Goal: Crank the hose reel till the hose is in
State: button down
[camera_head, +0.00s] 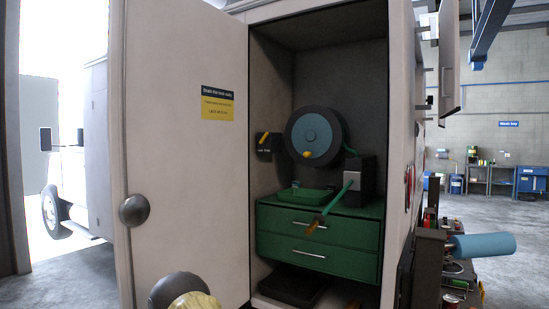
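The hose reel (302,121) is a dark round drum with a blue face, set upright inside an open cabinet. A yellow knob (307,154), apparently the crank handle, sits low on its face. A green hose (336,199) comes forward past a dark box (367,180) and hangs over the front edge of the green drawer unit. Part of the hose between reel and box is hidden. My gripper does not show clearly in this view, and nothing is seen touching the knob.
The white cabinet door (185,130) stands open at left, with a round grey knob (134,210). A green tray (306,194) sits on the drawer unit (318,237). A blue cylinder (482,245) juts out at right. Rounded grey and yellowish shapes at the bottom edge are unclear.

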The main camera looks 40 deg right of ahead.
aim_at(314, 135)
jog(key=z, duration=0.4)
jog(key=i, duration=1)
jog(key=z, duration=0.65)
